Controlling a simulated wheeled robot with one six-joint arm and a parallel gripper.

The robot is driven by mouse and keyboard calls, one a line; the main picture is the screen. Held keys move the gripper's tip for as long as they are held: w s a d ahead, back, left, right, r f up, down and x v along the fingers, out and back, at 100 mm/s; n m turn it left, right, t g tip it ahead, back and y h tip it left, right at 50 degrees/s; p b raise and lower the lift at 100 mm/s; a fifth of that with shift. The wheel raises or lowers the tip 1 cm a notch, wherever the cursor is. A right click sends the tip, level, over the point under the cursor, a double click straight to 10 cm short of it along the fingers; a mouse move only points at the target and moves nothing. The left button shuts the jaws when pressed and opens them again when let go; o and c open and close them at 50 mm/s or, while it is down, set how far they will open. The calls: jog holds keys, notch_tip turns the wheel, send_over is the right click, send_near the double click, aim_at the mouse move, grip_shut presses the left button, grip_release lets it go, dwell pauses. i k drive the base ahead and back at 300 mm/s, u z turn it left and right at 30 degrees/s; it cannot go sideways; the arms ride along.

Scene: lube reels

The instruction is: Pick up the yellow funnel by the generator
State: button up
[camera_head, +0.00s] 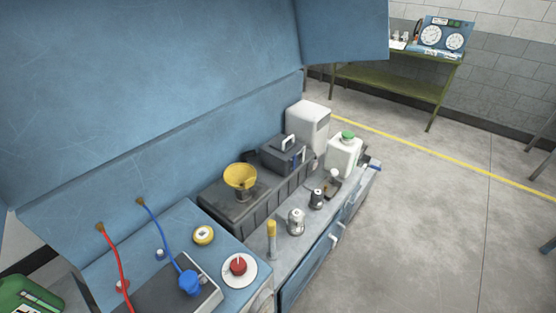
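A yellow funnel (240,177) stands upright, wide mouth up, on a dark grey ribbed unit (232,213) on the workbench. Its lower part is partly hidden by its own bowl and shadow. I cannot tell for sure which unit is the generator; a dark box with a light handle (284,153) sits just behind and right of the funnel. My gripper does not show in this view.
A white jug with a green cap (343,153) and a white box (308,126) stand farther back. Metal fittings (296,221) and a yellow-topped stick (271,238) line the front. A red knob (239,267) and hoses are nearer. The floor at right is clear.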

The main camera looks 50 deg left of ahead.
aim_at(238, 175)
jog(key=i, duration=1.2)
jog(key=u, duration=4.25)
jog(key=i, duration=0.5)
